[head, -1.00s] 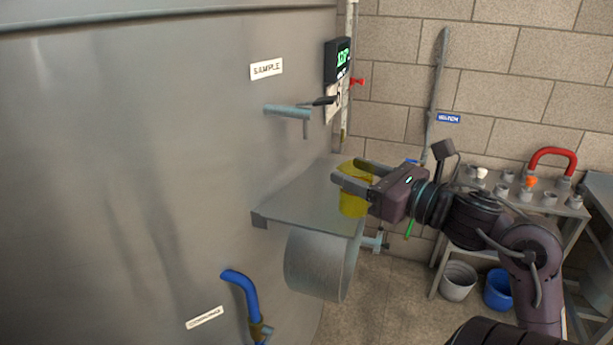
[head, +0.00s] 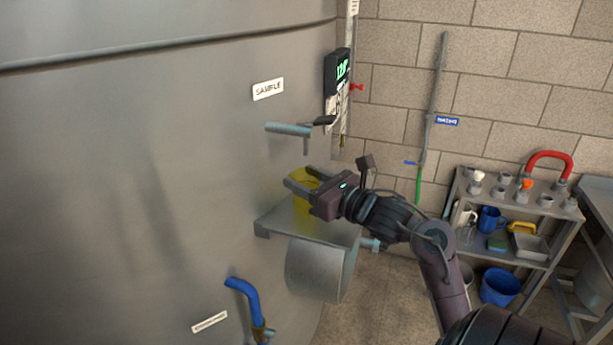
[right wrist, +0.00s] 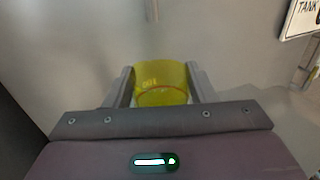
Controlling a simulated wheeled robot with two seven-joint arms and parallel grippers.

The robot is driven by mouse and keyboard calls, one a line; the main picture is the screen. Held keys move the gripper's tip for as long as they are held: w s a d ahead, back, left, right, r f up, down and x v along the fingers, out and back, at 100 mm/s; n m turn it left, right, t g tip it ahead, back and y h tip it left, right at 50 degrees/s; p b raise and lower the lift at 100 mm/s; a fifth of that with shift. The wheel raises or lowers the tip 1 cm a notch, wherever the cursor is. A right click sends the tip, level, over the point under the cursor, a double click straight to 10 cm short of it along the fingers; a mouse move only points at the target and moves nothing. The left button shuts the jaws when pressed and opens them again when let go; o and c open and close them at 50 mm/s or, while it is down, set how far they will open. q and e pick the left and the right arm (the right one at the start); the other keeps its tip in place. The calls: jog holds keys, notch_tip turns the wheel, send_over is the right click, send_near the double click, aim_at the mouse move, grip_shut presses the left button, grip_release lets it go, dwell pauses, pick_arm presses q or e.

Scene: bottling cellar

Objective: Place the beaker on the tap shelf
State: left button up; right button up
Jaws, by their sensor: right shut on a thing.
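The yellow beaker (head: 305,203) is held between the fingers of my right gripper (head: 302,180). In the right wrist view the see-through beaker (right wrist: 160,84) sits between both fingers, with a red line around it. My right gripper is shut on it. The tap shelf (head: 290,232) is a grey metal plate on the tank's side, and the beaker is over its back part. I cannot tell whether the beaker's base touches the plate. The sample tap (head: 288,129) with its black lever sticks out above. My left gripper is not in view.
The large steel tank (head: 120,150) fills the left side. A display box (head: 338,70) is mounted at the tank's right edge. A rack (head: 520,205) with mugs and fittings stands by the brick wall at right.

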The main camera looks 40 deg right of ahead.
jog(key=shift+f, duration=0.25)
jog(key=shift+f+b, duration=0.2)
jog(key=shift+b, duration=0.15)
jog(key=o, duration=1.1)
jog(key=shift+c, duration=0.2)
jog(key=shift+r, duration=0.1)
